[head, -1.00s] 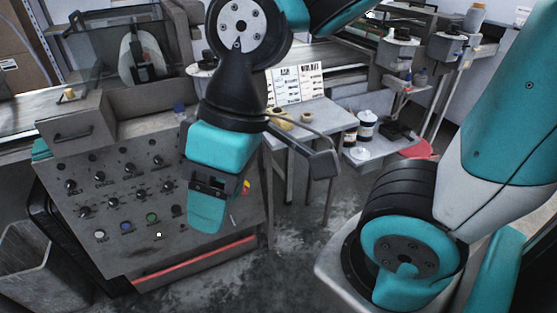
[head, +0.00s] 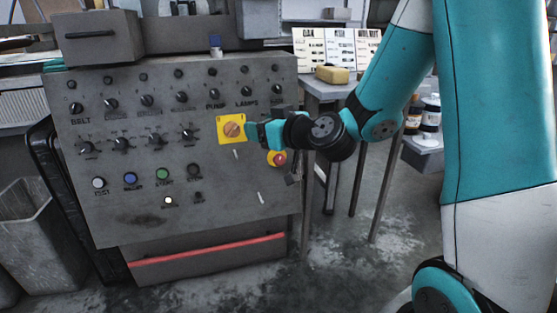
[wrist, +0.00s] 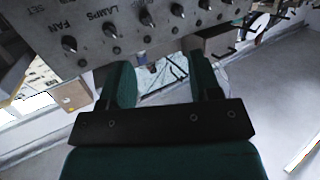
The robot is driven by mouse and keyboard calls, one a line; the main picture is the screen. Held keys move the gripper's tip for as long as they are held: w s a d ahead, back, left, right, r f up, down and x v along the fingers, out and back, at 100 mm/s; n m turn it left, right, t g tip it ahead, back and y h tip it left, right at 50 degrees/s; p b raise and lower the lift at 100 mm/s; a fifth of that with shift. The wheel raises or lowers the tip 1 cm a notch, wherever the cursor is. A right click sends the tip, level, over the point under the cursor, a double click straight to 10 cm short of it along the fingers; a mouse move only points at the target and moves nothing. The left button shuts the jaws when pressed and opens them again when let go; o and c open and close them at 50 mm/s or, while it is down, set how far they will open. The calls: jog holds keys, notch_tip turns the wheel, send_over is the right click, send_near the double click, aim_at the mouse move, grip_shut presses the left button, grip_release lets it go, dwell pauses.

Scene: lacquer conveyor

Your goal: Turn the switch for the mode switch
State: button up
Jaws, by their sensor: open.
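A grey control panel (head: 130,205) carries rows of dark rotary knobs; labels such as BELT, PUMP and LAMPS are readable. No label that I can read says mode. Second-row knobs include one at the left (head: 85,148) and one at the right (head: 188,134). My gripper (head: 257,132) is at the panel's right side, beside an orange rotary switch (head: 232,129) on a yellow plate; contact cannot be told. In the wrist view my gripper (wrist: 162,80) is open with nothing between its fingers, and the FAN knob (wrist: 69,44) shows upside down at upper left.
A red stop button (head: 278,158) on yellow sits just below my gripper. White, blue and green buttons (head: 164,174) line the lower panel. A grey bin (head: 45,240) stands left. A table (head: 325,88) with a yellow block stands behind at right. The floor (head: 330,275) in front is partly clear.

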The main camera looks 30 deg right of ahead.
jog(key=d+f+m+t+h+b, duration=0.25)
jog(key=d+f+h+b, duration=0.35)
jog(key=d+f, duration=0.45)
jog(key=w+d+m+p, duration=0.1)
jog(key=w+d+p, duration=0.3)
jog(key=w+p, duration=1.1)
jog(key=w+r, duration=0.1)
jog(key=w, duration=0.1)
jog(key=shift+w+d+h, duration=0.2)
jog(key=shift+w+h, duration=0.2)
jog(key=shift+g, duration=0.25)
jog(key=shift+f, duration=0.1)
jog(key=c, duration=0.9)
